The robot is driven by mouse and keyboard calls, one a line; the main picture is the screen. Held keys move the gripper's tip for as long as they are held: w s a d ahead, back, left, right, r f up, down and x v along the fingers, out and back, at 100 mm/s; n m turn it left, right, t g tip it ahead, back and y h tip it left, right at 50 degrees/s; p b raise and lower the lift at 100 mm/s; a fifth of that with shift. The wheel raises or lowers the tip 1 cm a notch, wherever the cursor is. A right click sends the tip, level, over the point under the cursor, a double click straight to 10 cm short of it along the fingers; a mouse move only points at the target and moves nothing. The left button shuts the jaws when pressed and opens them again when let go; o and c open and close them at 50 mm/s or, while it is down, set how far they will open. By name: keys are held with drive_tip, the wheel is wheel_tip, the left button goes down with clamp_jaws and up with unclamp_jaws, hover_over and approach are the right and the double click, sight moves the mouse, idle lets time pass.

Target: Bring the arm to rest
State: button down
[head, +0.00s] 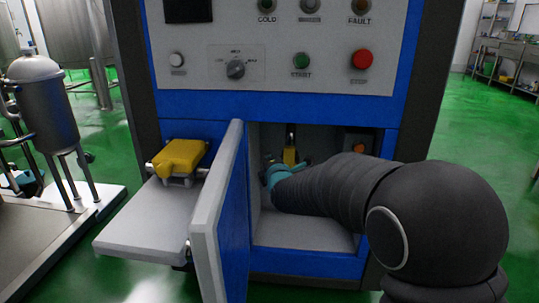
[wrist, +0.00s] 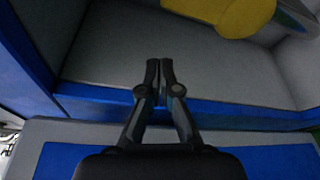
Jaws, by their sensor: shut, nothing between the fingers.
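My arm (head: 335,190) reaches from the right into the open compartment (head: 305,232) of the blue and grey machine in the head view. My gripper's fingers are hidden there behind the arm and the compartment's shadow. In the wrist view my gripper (wrist: 159,68) is shut, its two fingertips together with nothing between them. The fingers point over the compartment's grey floor (wrist: 200,75) and its blue front edge. A yellow part (wrist: 238,14) lies deeper inside, beyond the fingertips and apart from them.
The compartment door (head: 218,215) stands open left of my arm. A grey shelf (head: 150,222) with a yellow device (head: 180,157) sticks out farther left. Above is a panel with a green start button (head: 301,61) and a red stop button (head: 361,60). A steel tank (head: 44,105) stands at left.

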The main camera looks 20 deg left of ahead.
drive_tip(key=s+d+f+m+g+h, duration=0.2)
drive_tip(key=s+d+f+m+g, duration=0.3)
drive_tip(key=s, duration=0.3)
drive_tip(key=s+d+f+m+g+h, duration=0.2)
drive_tip(key=s+d+f+m, duration=0.3)
drive_tip(key=s+f+m, duration=0.2)
drive_tip(key=s+d+r+m+h+p, duration=0.1)
drive_tip(key=s+d+r+m, duration=0.4)
drive_tip(key=d, duration=0.5)
drive_tip(key=s+d+r+m+g+h+p, duration=0.1)
drive_tip(key=s+d+r+m+p, duration=0.3)
drive_tip(key=s+d, duration=0.6)
drive_tip(key=s+d+r+m+h+p, duration=0.2)
drive_tip(key=s+d+r+m, duration=0.5)
drive_tip(key=d, duration=0.5)
drive_tip(key=shift+s+r+g+h+p, duration=0.3)
drive_tip(key=shift+s+r+p, duration=0.05)
drive_tip(key=shift+s+p, duration=0.15)
drive_tip(key=shift+d, duration=0.15)
